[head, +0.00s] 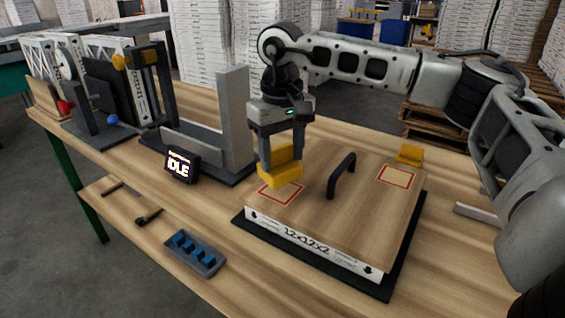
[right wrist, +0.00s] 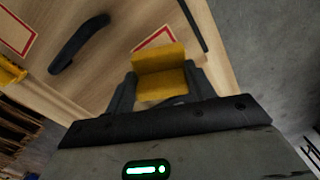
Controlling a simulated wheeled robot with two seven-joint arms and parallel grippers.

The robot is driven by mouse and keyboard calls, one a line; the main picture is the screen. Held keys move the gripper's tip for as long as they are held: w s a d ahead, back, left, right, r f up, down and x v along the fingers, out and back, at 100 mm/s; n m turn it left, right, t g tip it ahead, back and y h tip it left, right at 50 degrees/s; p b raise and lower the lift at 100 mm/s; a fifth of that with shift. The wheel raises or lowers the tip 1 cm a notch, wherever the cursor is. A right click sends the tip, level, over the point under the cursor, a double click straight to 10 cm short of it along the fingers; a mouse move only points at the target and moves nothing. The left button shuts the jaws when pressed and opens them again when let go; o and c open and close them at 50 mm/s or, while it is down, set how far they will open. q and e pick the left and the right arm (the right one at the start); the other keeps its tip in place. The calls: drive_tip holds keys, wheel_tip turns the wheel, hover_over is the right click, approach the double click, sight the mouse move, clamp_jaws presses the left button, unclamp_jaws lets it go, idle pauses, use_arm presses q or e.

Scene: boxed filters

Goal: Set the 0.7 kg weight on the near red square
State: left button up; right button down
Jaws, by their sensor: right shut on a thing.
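My right gripper (head: 278,150) is shut on a yellow weight (head: 281,168) above the near red square (head: 280,192) on the wooden board. In the right wrist view the weight (right wrist: 160,75) sits between the fingers, with part of the red outline (right wrist: 156,38) showing just past it. Whether the weight touches the board I cannot tell. A second yellow weight (head: 410,153) stands beyond the far red square (head: 397,177), at the board's back right corner. The weights' markings are not readable. My left gripper is not in view.
A black handle (head: 341,175) stands up from the board between the two squares. The board lies on a white-edged filter box (head: 310,244) on a black base. A display reading IDLE (head: 181,167), a grey upright fixture (head: 234,110) and a blue-pegged tray (head: 193,252) are to the left.

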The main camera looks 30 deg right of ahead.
sight(283, 166)
drive_tip(key=shift+f, duration=1.45)
drive_tip(key=shift+f, duration=0.1)
drive_tip(key=c, duration=0.5)
unclamp_jaws()
drive_tip(key=shift+f, duration=0.1)
wheel_tip(283, 166, up, 12)
drive_tip(key=shift+r, duration=0.2)
